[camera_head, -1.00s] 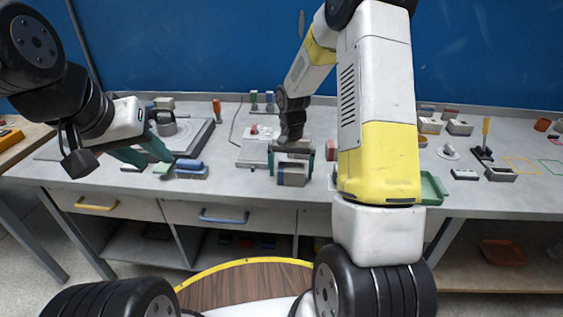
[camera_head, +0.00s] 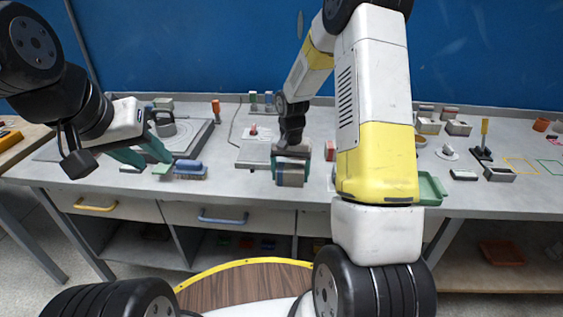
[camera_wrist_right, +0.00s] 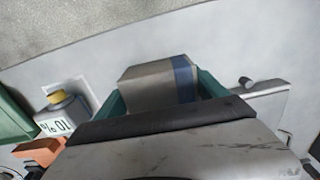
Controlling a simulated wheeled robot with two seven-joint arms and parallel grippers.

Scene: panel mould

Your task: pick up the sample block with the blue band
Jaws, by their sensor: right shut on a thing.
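The sample block (camera_head: 290,178) is grey with a blue band and is in my right gripper (camera_head: 291,170), near the front edge of the table. In the right wrist view the block (camera_wrist_right: 150,85) sits between the two green fingers, with its blue band (camera_wrist_right: 184,78) toward the right finger. Much of the gripper is hidden behind its own dark body there. My left gripper (camera_head: 147,154) is at the left over the table, with its green fingers apart and nothing seen between them.
A blue-handled brush (camera_head: 190,169) and a small green block (camera_head: 161,169) lie below my left gripper. A flat grey plate (camera_head: 255,153) lies left of my right gripper, and a reddish block (camera_head: 330,150) to its right. A green tray (camera_head: 430,188) stands farther right.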

